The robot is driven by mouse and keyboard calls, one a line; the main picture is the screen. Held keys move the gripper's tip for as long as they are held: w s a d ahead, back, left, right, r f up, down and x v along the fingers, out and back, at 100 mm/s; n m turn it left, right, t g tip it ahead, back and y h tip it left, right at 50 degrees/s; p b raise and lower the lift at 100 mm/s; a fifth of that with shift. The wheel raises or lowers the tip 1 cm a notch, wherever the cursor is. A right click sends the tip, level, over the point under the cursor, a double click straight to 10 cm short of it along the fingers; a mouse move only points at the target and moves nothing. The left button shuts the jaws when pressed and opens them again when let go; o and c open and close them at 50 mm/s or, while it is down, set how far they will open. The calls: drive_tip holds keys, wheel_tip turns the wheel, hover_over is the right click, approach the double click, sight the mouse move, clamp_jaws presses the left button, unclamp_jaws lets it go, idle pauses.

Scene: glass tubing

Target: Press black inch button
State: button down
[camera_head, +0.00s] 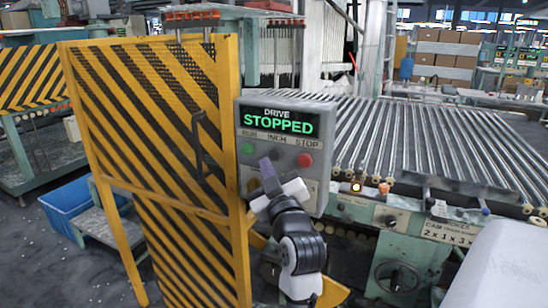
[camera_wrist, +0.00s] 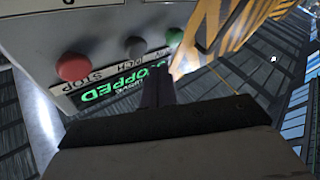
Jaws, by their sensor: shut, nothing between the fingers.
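A grey control box (camera_head: 283,118) carries a lit display reading "DRIVE STOPPED". Below it is a row of buttons labelled RUN, INCH and STOP. The inch button (camera_wrist: 135,47) shows as a dark grey disc in the wrist view, between the red stop button (camera_wrist: 74,67) and the green run button (camera_wrist: 174,37). In the head view the inch button is hard to make out behind my gripper (camera_head: 266,163). My gripper is shut and empty, its fingertips in front of the box's lower part. In the wrist view the fingertips (camera_wrist: 157,84) are below and right of the inch button; contact cannot be told.
A yellow-and-black striped gate (camera_head: 160,150) stands close on the left of the box, with a handle facing out. A roller conveyor (camera_head: 420,140) runs to the right. A blue bin (camera_head: 72,205) is on the floor at left.

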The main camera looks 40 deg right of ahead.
sight(276, 154)
drive_tip(key=shift+w+d, duration=0.3)
drive_tip(key=shift+d, duration=0.4)
drive_tip(key=shift+w+d+f+b, duration=0.1)
drive_tip(key=shift+b, duration=0.2)
idle(1.3)
drive_tip(key=shift+w+d, duration=0.1)
drive_tip(key=shift+d, duration=0.2)
